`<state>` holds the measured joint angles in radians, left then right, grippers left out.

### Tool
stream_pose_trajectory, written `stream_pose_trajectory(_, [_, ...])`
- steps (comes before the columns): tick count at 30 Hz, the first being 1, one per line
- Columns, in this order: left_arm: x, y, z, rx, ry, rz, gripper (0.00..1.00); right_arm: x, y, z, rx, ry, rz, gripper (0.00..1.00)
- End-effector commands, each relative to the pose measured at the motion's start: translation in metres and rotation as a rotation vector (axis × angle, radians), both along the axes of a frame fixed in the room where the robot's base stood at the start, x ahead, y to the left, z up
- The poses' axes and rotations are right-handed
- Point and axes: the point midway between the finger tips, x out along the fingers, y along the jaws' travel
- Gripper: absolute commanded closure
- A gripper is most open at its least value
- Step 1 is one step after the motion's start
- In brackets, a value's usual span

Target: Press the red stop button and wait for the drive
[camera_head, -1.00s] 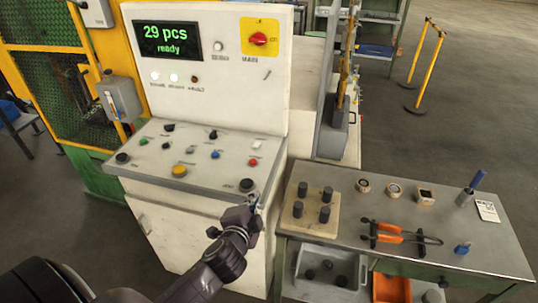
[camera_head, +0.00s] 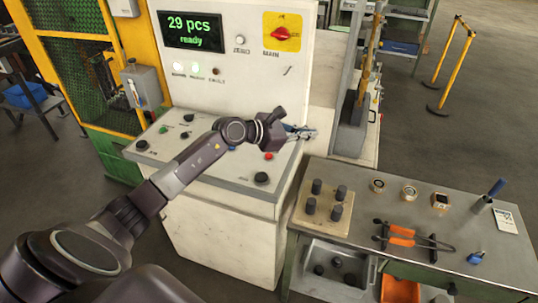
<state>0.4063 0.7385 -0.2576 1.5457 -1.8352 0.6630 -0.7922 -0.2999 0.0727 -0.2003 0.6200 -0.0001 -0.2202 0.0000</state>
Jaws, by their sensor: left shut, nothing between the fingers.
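The red stop button (camera_head: 268,156) sits near the right end of the sloped control panel (camera_head: 215,188). My left arm reaches across the panel from the lower left. My left gripper (camera_head: 311,133) is shut and empty, above the panel's right edge, up and to the right of the red button and apart from it in the picture. The arm hides the middle of the panel and several of its controls. The display (camera_head: 192,32) reads "29 pcs ready". My right gripper is out of view.
A red rotary main switch (camera_head: 281,33) on a yellow plate is on the upright panel. A bench (camera_head: 440,262) on the right holds a wooden block (camera_head: 324,210) with dark pegs and orange-handled tongs (camera_head: 402,236). Open floor lies behind the bench.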

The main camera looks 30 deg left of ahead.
Motion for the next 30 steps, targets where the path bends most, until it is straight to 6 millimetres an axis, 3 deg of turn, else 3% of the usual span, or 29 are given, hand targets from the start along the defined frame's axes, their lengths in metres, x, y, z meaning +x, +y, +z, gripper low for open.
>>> stream_pose_trajectory(1, [0.003, 0.025, -0.005, 0.119, 0.027, -0.001, 1.0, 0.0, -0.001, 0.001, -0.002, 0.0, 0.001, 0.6])
stream_pose_trajectory(6, [0.001, 0.091, -0.022, 0.391, 0.128, 0.004, 1.0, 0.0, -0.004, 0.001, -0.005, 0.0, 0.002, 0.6])
stream_pose_trajectory(12, [-0.006, 0.133, -0.028, 0.531, 0.2, 0.015, 1.0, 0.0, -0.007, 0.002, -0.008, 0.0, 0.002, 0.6])
stream_pose_trajectory(17, [-0.008, 0.142, -0.028, 0.558, 0.215, 0.018, 1.0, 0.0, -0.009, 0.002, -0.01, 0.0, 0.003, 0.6])
stream_pose_trajectory(30, [-0.008, 0.141, -0.034, 0.554, 0.216, 0.017, 1.0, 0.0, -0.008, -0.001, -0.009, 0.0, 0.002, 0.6])
